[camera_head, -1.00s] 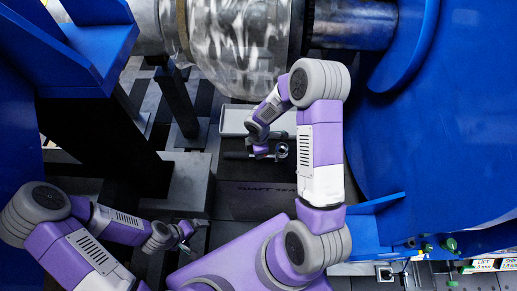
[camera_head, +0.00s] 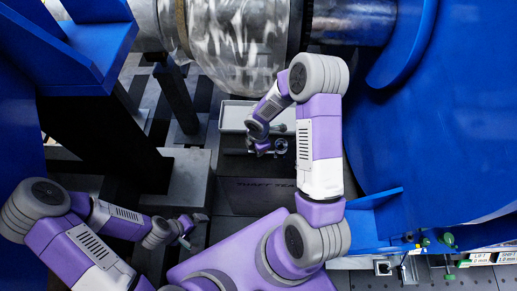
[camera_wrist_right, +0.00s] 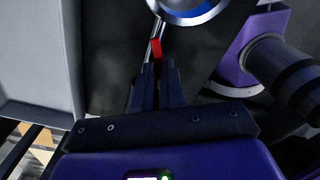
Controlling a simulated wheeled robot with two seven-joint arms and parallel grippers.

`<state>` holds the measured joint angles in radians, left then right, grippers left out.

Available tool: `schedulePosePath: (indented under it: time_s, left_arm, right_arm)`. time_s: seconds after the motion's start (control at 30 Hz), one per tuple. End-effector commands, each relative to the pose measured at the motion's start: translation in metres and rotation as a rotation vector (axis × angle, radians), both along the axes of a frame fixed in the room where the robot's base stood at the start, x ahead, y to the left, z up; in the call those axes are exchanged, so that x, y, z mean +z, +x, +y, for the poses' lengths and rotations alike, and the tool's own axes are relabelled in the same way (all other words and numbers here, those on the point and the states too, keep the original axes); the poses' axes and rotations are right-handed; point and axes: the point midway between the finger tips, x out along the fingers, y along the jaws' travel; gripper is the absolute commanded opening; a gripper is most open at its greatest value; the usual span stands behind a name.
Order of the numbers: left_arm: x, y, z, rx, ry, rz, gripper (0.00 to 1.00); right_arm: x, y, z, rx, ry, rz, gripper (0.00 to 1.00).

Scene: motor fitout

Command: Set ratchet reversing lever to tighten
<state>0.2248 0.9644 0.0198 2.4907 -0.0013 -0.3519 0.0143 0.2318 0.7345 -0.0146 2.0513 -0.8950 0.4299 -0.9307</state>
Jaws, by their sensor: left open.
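The ratchet shows in the right wrist view as a round silver-and-blue head (camera_wrist_right: 190,10) at the top edge, partly cut off. A small red lever (camera_wrist_right: 156,50) sits beside it. My right gripper (camera_wrist_right: 157,70) points at this lever, with its dark fingertips close together just below and around the red part. I cannot tell whether they touch it. In the head view, my right gripper (camera_head: 263,148) is small beside a round metal part (camera_head: 281,146) above the dark box. My left gripper (camera_head: 190,230) is open and empty at the lower left, apart from the ratchet.
A dark box (camera_head: 240,196) with lettering stands below my right gripper, and a pale tray (camera_head: 234,117) lies behind it. Large blue housings (camera_head: 440,130) flank the right side. A dark post (camera_head: 180,95) stands at left. A grey tray wall (camera_wrist_right: 40,105) is left in the wrist view.

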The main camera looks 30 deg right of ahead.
Motion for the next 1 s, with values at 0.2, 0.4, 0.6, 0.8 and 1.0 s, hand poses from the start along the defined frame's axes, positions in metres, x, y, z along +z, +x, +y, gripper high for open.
schedulePosePath:
  time_s: [0.2, 0.4, 0.6, 0.8, 1.0]
  left_arm:
    - [0.0, 0.0, 0.0, 0.0, 0.0, 0.0, 1.0]
    - [0.0, 0.0, 0.0, 0.0, 0.0, 0.0, 1.0]
    - [0.006, 0.0, 0.0, 0.0, 0.0, 0.0, 1.0]
    - [0.017, 0.0, 0.0, 0.0, 0.0, 0.0, 1.0]
    - [0.022, 0.0, 0.0, 0.0, 0.0, 0.0, 1.0]
  right_arm:
    - [0.0, -0.001, 0.0, -0.001, -0.001, 0.002, 0.36]
    - [0.0, 0.0, 0.0, -0.001, -0.001, 0.001, 0.36]
    - [0.017, 0.0, -0.001, -0.001, -0.001, -0.001, 0.36]
    - [0.052, 0.001, -0.001, -0.002, -0.001, -0.002, 0.36]
    - [0.073, 0.0, -0.001, -0.002, -0.001, 0.001, 0.36]
